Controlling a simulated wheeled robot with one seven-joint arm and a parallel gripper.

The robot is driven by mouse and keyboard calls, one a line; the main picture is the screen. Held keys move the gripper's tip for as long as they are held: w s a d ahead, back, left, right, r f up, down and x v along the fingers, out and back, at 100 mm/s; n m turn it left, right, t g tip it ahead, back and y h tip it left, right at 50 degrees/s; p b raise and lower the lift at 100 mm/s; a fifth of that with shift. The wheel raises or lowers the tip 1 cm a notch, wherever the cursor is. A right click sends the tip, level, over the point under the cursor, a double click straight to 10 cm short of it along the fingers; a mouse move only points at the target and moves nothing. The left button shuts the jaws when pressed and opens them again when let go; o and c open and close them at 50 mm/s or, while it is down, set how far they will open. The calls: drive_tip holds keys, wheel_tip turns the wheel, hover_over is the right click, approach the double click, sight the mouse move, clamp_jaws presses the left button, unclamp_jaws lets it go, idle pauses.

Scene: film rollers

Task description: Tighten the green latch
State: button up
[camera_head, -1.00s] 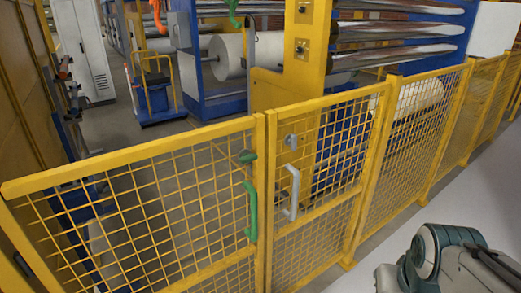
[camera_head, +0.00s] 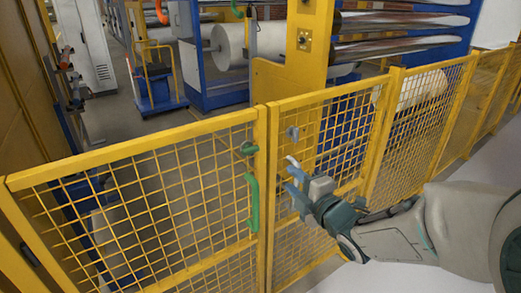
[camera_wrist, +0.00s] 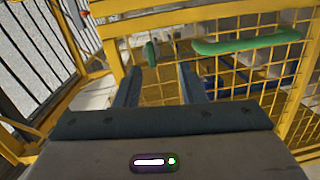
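The green latch (camera_head: 248,148) is a small knob at the top of the left yellow mesh gate, beside the post. It also shows in the wrist view (camera_wrist: 151,53), ahead of my fingers. A long green handle (camera_head: 252,202) sits below it; in the wrist view the handle (camera_wrist: 248,43) lies to the right. My gripper (camera_head: 291,172) is in front of the right gate panel, to the right of the latch, near the grey handle (camera_head: 293,162), which it partly hides. In the wrist view my two fingers (camera_wrist: 160,88) are spread apart with nothing between them.
A grey latch (camera_head: 293,133) sits on the right panel. Yellow mesh fencing (camera_head: 418,120) runs off to the right. Behind it stand a yellow column (camera_head: 308,60), metal rollers and a white roll (camera_head: 250,45). The floor in front at the right is clear.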

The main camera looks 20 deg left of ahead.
sight(252, 152)
drive_tip(key=w+a+p, duration=0.1)
drive_tip(key=w+a, duration=0.1)
drive_tip(key=a, duration=0.2)
drive_tip(key=w+a+n+y+p, duration=0.1)
drive_tip(key=w+a, duration=0.2)
drive_tip(key=a, duration=0.1)
drive_tip(key=w+a+r+n+y+p, duration=0.1)
drive_tip(key=w+a, duration=0.2)
drive_tip(key=a, duration=0.1)
drive_tip(key=shift+a+g, duration=0.15)
drive_tip(key=shift+g, duration=0.15)
drive_tip(key=shift+c, duration=0.3)
clamp_jaws()
